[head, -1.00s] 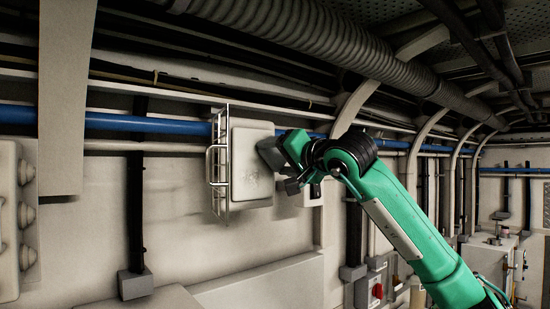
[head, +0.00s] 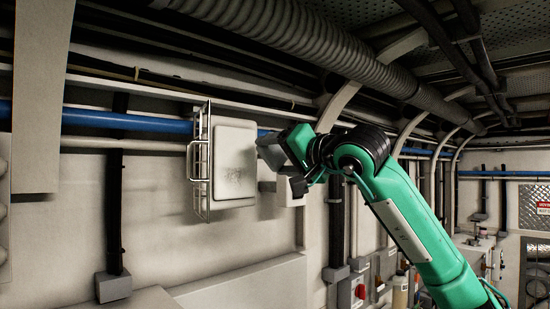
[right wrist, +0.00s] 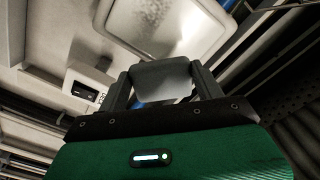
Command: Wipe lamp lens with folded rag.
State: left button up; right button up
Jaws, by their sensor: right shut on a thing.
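The lamp lens (head: 235,150) is a pale, rounded panel on the wall, with a grey smudge on its middle and lower part. It also shows at the top of the right wrist view (right wrist: 190,38), where the smudge is visible too. My right gripper (head: 277,166) is just right of the lens in the head view. It is shut on the folded rag (right wrist: 160,80), a grey pad between the two fingers. The rag (head: 269,151) shows at the lens's right edge; I cannot tell whether it touches. My left gripper is not in view.
A wire guard (head: 200,165) stands swung out at the lens's left side. A blue pipe (head: 130,122) runs along the wall behind. A small pale box (head: 291,190) is on the wall below the gripper. A ribbed duct (head: 260,27) runs overhead.

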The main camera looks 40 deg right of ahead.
jog(key=shift+s, duration=0.1)
jog(key=shift+s+d, duration=0.15)
jog(key=shift+s, duration=0.6)
jog(key=shift+s+d, duration=0.1)
jog(key=shift+s, duration=0.65)
jog(key=shift+w, duration=0.15)
